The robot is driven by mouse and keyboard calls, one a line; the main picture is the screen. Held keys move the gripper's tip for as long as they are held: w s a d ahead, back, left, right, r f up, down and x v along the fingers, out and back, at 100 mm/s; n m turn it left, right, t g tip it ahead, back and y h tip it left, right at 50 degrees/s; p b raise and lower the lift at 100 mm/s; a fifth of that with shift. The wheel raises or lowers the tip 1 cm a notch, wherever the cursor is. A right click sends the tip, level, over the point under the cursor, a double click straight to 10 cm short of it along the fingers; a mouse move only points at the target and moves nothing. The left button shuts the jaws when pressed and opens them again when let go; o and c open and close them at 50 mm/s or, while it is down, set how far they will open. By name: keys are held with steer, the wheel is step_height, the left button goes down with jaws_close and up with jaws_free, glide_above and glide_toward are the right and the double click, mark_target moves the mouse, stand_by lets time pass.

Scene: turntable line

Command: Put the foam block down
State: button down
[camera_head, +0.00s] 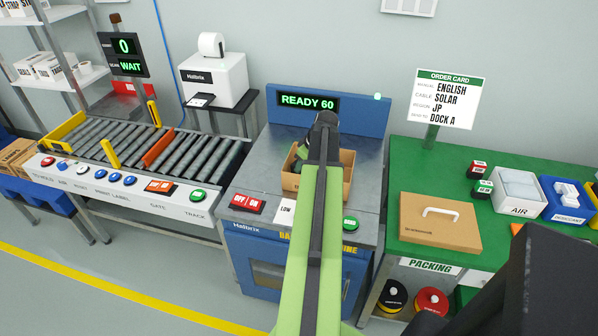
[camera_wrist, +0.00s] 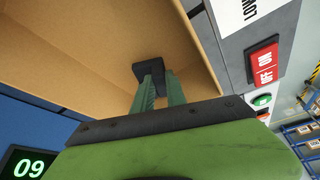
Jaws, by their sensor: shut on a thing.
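My gripper (camera_wrist: 158,84) has its two green fingers shut on a small dark block, the foam block (camera_wrist: 148,70), in the wrist view. The fingers and the block are within the open cardboard box (camera_wrist: 85,45); whether the block touches the bottom I cannot tell. In the head view the box (camera_head: 346,172) stands on the grey top of the blue machine. My arm crosses in front of it and hides much of its inside. The foam block is not clearly visible in the head view.
The machine's panel (camera_head: 308,102) reads READY 60. A red OFF/ON switch (camera_head: 248,204) is at its front edge. A roller conveyor (camera_head: 190,150) is on the left. A green packing bench (camera_head: 420,160) on the right bears a closed cardboard box (camera_head: 440,222) and bins.

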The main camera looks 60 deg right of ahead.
steer(key=shift+f+b, duration=0.65)
steer(key=c, duration=1.3)
jaws_free()
steer(key=shift+r, duration=0.1)
steer(key=shift+c, duration=0.2)
steer(key=shift+r+p, duration=0.35)
steer(key=shift+p, duration=0.1)
steer(key=p+v, duration=1.1)
steer(key=v, duration=0.1)
steer(key=shift+r, duration=0.25)
